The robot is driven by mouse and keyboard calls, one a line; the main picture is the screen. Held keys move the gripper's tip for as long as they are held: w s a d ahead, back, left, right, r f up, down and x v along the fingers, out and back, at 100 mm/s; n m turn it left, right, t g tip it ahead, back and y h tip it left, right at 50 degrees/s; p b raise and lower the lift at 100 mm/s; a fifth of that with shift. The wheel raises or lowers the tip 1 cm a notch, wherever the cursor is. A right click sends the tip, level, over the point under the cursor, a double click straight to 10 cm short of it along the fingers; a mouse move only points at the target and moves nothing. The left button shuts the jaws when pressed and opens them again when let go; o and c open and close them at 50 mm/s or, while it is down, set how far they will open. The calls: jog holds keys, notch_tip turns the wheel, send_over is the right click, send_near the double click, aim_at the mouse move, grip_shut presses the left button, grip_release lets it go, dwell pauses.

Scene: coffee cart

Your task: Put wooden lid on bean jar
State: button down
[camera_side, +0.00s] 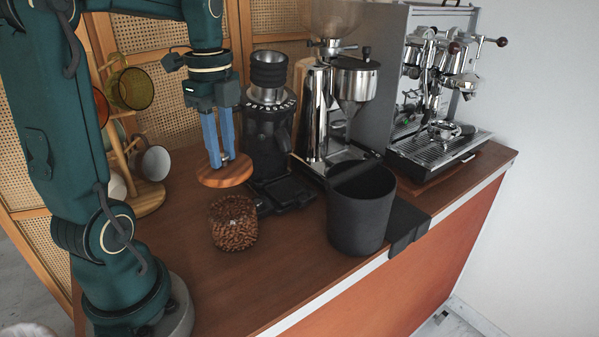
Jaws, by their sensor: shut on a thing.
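The wooden lid (226,176) is a flat, round, light-brown disc. My gripper (222,160) points down with its blue fingers shut on the middle of the lid from above. The lid hangs roughly level, slightly tilted in the picture. The bean jar (233,223) is a short clear jar full of brown coffee beans. It stands open on the cart top below the lid, a little to the right in the picture. A gap shows between the lid and the jar's rim.
A black grinder (268,130) stands close behind the jar to the right. A black bin (361,208) stands at the front edge. A wooden mug stand (143,196) is at left, and an espresso machine (440,100) is at back right. The cart top (265,290) is clear in front of the jar.

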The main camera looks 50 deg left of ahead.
jog(key=shift+f, duration=3.05)
jog(key=shift+f, duration=0.15)
jog(key=c, duration=0.6)
grip_release()
jog(key=o, duration=0.5)
jog(key=shift+r, duration=3.5)
